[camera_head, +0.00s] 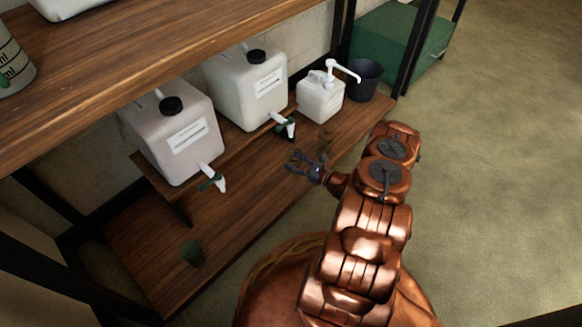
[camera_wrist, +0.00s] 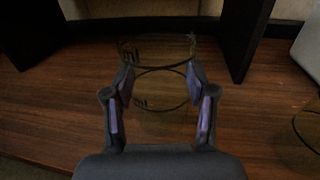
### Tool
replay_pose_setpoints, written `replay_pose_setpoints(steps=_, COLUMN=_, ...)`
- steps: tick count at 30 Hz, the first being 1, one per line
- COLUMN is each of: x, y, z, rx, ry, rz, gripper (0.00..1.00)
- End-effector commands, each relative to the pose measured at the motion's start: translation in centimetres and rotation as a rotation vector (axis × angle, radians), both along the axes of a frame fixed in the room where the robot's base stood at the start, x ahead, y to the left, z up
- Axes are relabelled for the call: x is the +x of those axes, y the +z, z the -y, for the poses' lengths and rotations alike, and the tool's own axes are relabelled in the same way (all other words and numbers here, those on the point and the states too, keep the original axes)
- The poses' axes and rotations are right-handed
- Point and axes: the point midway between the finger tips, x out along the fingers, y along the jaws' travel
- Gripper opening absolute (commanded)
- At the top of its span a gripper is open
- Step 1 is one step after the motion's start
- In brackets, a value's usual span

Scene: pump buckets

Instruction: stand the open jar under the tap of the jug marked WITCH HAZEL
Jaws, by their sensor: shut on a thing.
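Two white jugs with black caps stand on a raised board of the lower shelf: a left jug (camera_head: 172,150) and a right jug (camera_head: 240,100). Each has a label, too small to read here, and a tap low on its front: the left tap (camera_head: 213,180) and the right tap (camera_head: 285,127). My gripper (camera_head: 305,165) is low over the shelf, in front of and below the right tap. In the wrist view it is shut on a clear glass jar (camera_wrist: 155,60) with dark markings. The jar looks upright; whether it touches the shelf is unclear.
A white pump bottle (camera_head: 320,97) and a dark bucket (camera_head: 362,80) stand at the shelf's right end. A small dark green object (camera_head: 192,252) is at its left front. Another clear round rim (camera_wrist: 308,130) shows at the wrist view's right edge. The upper shelf (camera_head: 110,60) overhangs.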

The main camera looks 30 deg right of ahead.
Motion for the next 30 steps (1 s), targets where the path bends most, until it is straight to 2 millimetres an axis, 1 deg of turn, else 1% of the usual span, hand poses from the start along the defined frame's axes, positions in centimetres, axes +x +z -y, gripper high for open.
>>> replay_pose_setpoints(steps=1, x=0.6, y=-0.3, z=0.0, rx=-0.001, ry=0.002, rz=0.002, gripper=0.08)
replay_pose_setpoints(steps=3, x=1.2, y=-0.2, z=0.0, rx=-0.001, ry=0.001, rz=0.001, gripper=0.08)
replay_pose_setpoints(steps=8, x=1.8, y=-0.2, z=0.0, rx=0.000, ry=0.000, rz=0.001, gripper=0.08)
replay_pose_setpoints(steps=11, x=2.6, y=-0.4, z=0.0, rx=0.000, ry=0.001, rz=0.002, gripper=0.08)
replay_pose_setpoints(steps=15, x=2.4, y=-2.5, z=0.1, rx=0.000, ry=-0.002, rz=0.003, gripper=0.08)
replay_pose_setpoints(steps=18, x=2.4, y=-3.5, z=0.1, rx=0.000, ry=-0.002, rz=0.004, gripper=0.08)
replay_pose_setpoints(steps=30, x=2.5, y=-3.7, z=0.0, rx=0.002, ry=0.000, rz=0.004, gripper=0.08)
